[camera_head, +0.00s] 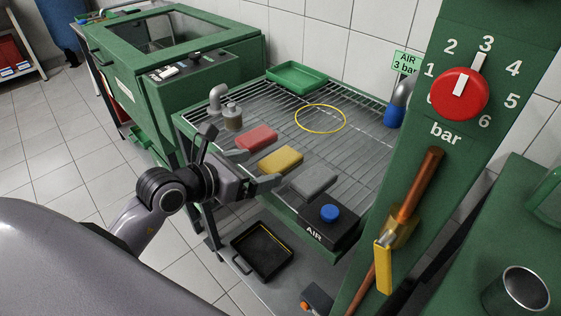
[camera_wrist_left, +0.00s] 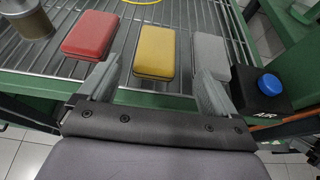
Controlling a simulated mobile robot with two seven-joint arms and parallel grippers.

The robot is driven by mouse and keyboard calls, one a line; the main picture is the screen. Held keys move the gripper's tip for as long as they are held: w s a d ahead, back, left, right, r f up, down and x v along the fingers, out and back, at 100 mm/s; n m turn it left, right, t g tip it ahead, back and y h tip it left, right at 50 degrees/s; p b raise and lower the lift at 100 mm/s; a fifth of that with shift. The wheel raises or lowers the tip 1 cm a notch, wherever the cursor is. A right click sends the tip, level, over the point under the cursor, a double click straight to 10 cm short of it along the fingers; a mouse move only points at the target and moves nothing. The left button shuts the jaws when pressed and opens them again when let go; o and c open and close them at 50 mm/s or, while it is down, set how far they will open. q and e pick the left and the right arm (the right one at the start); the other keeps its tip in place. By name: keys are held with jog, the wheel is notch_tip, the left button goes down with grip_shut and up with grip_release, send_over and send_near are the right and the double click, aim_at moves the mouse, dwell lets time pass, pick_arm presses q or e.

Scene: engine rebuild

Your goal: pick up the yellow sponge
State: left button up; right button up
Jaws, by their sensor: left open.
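The yellow sponge (camera_head: 281,160) lies on the wire rack of the green bench, between a red sponge (camera_head: 257,138) and a grey sponge (camera_head: 314,180). In the left wrist view the yellow sponge (camera_wrist_left: 155,53) sits ahead of the jaws, between the red sponge (camera_wrist_left: 90,34) and the grey sponge (camera_wrist_left: 211,56). My left gripper (camera_head: 259,168) is open and empty at the rack's front edge. In the left wrist view its fingers (camera_wrist_left: 158,84) are spread, with the yellow sponge just beyond the gap between them. My right gripper is not in view.
A black AIR box with a blue button (camera_head: 330,212) stands right of the grey sponge. A jar (camera_head: 232,117), a yellow ring (camera_head: 320,118) and a green tray (camera_head: 296,76) are on the rack. A green post with a red dial (camera_head: 460,95) rises at right.

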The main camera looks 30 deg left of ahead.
aim_at(274, 162)
pick_arm(q)
jog(key=shift+a+x, duration=0.15)
jog(key=shift+x, duration=1.3)
jog(key=shift+a+x, duration=0.15)
jog(key=shift+x, duration=1.35)
jog(key=shift+f, duration=0.1)
jog(key=shift+c, duration=0.3)
jog(key=c, duration=1)
